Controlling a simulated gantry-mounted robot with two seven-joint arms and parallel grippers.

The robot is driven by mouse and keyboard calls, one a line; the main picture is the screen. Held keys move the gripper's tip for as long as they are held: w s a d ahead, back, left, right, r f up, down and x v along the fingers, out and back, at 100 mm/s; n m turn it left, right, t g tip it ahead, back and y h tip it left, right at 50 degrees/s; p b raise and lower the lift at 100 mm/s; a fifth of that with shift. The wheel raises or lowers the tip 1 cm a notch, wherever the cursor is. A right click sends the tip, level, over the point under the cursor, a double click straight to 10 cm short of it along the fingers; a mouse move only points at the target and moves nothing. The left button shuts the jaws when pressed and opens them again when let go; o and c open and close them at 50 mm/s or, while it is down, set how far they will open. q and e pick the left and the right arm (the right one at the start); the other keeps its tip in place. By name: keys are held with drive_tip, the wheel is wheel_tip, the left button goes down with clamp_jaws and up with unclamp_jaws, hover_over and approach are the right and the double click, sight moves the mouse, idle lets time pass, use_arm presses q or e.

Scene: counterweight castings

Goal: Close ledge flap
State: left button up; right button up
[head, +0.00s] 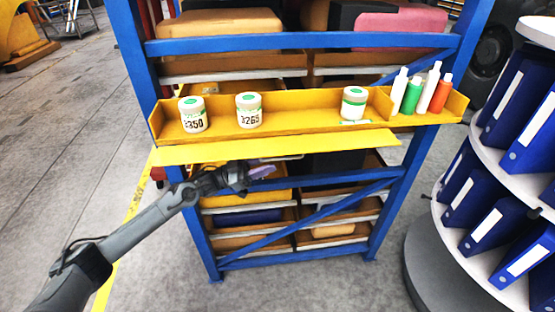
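A yellow ledge (300,121) runs across the front of a blue rack. Its yellow flap (280,146) sticks out along the lower front edge, apart from the ledge's upright front and slanting outward, so it stands open. My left arm comes in from the lower left. My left gripper (262,173) is just below the flap, left of its middle. I cannot tell whether it touches the flap's underside. Its fingers are small and dark here, with a purple tint at the tip, and their opening is unclear. My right gripper is not in view.
On the ledge stand three green-lidded jars (193,115) and, at its right end, several white, green and red bottles (411,95). Blue rack posts and braces (395,215) frame bins below. A round shelf with blue binders (495,210) stands close on the right.

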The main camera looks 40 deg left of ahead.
sight(278, 159)
use_arm(q)
drive_tip(key=shift+x, duration=1.95)
clamp_jaws()
